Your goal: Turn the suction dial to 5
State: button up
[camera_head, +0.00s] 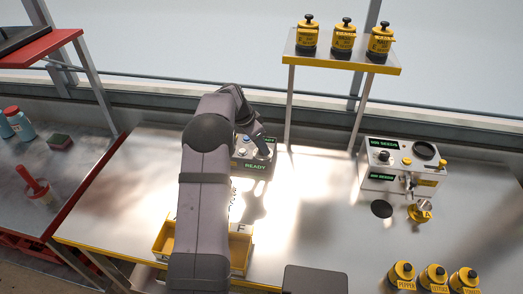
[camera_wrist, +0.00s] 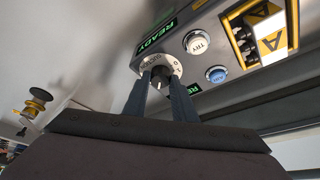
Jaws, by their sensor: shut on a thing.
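The seeder machine (camera_head: 255,166) stands at the back middle of the bench, with a green READY display, partly hidden behind my arm. In the wrist view, the suction dial (camera_wrist: 160,74) is a dark knob in front of a pale numbered scale plate (camera_wrist: 175,63). My gripper (camera_wrist: 160,82) has its two fingers on either side of the knob, shut on it. In the head view, my gripper (camera_head: 266,150) is at the machine's front. The scale numbers are partly covered and too small to read, so I cannot tell the setting.
On the machine are a white TRY button (camera_wrist: 197,42) and a blue button (camera_wrist: 216,74). A yellow bin (camera_head: 240,250) sits at the bench front. A second machine (camera_head: 402,165) stands right. Yellow jars (camera_head: 344,38) stand on a shelf, more jars (camera_head: 433,277) front right. Bench between is clear.

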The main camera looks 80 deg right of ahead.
aim_at(253, 156)
jog(key=shift+w+m+g+y, duration=0.1)
jog(key=shift+m+g+y, duration=0.2)
jog(key=shift+m, duration=0.8)
jog(key=o, duration=1)
jog(key=shift+o, duration=0.2)
jog(key=b+v, duration=0.1)
jog(key=v, duration=0.6)
jog(key=shift+r+b, duration=0.2)
jog(key=shift+b, duration=0.15)
